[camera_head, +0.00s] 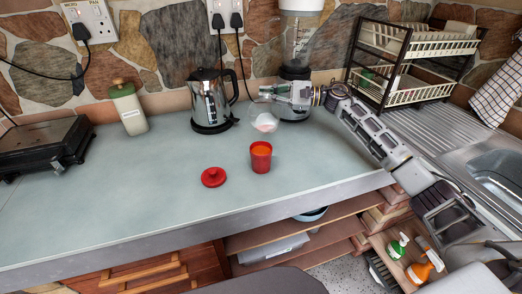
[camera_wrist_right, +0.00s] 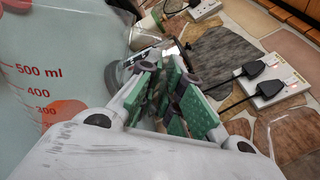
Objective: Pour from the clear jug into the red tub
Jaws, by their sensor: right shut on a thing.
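The clear jug (camera_head: 264,121) is held above the counter, behind the red tub and apart from it. It is see-through with a pinkish patch; how full it is and its exact tilt are hard to tell. In the right wrist view the jug (camera_wrist_right: 35,80) fills the left side, with red volume marks. My right gripper (camera_head: 268,92) reaches in from the right and is shut on the jug. Its green-padded fingers (camera_wrist_right: 172,98) show in the wrist view. The red tub (camera_head: 261,158) stands upright and open on the counter, with orange inside. My left gripper is not in view.
A red lid (camera_head: 213,177) lies left of the tub. A steel kettle (camera_head: 208,102) stands left of the jug, and a blender (camera_head: 297,60) is behind my gripper. A dish rack (camera_head: 410,55) is at the right. The counter's left middle is clear.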

